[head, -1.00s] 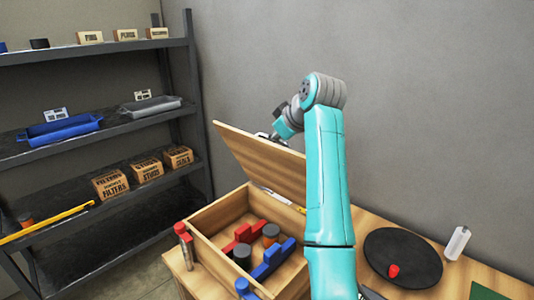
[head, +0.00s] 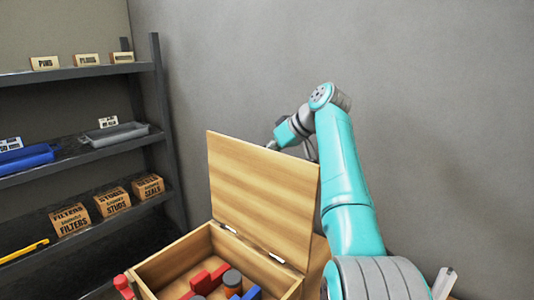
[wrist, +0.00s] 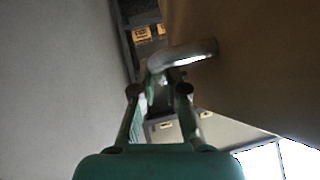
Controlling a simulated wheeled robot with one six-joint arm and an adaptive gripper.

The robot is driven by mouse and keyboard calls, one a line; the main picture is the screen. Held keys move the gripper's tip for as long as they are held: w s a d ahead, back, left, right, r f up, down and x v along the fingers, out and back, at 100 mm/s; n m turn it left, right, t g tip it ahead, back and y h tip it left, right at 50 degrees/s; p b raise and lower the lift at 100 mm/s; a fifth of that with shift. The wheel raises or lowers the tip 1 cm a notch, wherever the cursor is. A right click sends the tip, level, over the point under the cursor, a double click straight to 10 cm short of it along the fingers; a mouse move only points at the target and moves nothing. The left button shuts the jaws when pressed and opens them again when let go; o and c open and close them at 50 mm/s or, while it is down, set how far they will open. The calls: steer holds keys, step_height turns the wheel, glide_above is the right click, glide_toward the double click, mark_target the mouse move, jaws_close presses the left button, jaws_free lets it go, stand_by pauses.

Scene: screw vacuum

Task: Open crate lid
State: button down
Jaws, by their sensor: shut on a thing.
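The wooden crate lid (head: 262,190) stands raised, close to upright, at the back of the open wooden crate (head: 168,262). Two metal hinges (head: 277,257) show along its lower edge. My arm reaches behind the lid's top edge, so the lid partly hides my gripper in the head view. In the wrist view my gripper (wrist: 160,90) is shut on the curved metal lid handle (wrist: 190,52), which runs up and right onto the lid's brown face (wrist: 265,60). Red blocks (head: 203,280), a blue piece and a grey-topped cylinder (head: 232,281) lie in the crate.
A dark metal shelf (head: 155,120) stands left, with a blue tray (head: 25,158), a grey tray (head: 117,133) and several labelled boxes (head: 70,219). A grey wall (head: 430,110) is behind the lid and arm. A white bottle (head: 444,282) stands at lower right.

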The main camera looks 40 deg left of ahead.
steer(key=shift+w+f, duration=0.1)
steer(key=shift+w, duration=0.05)
steer(key=c, duration=1.2)
jaws_free()
steer(key=v, duration=1.2)
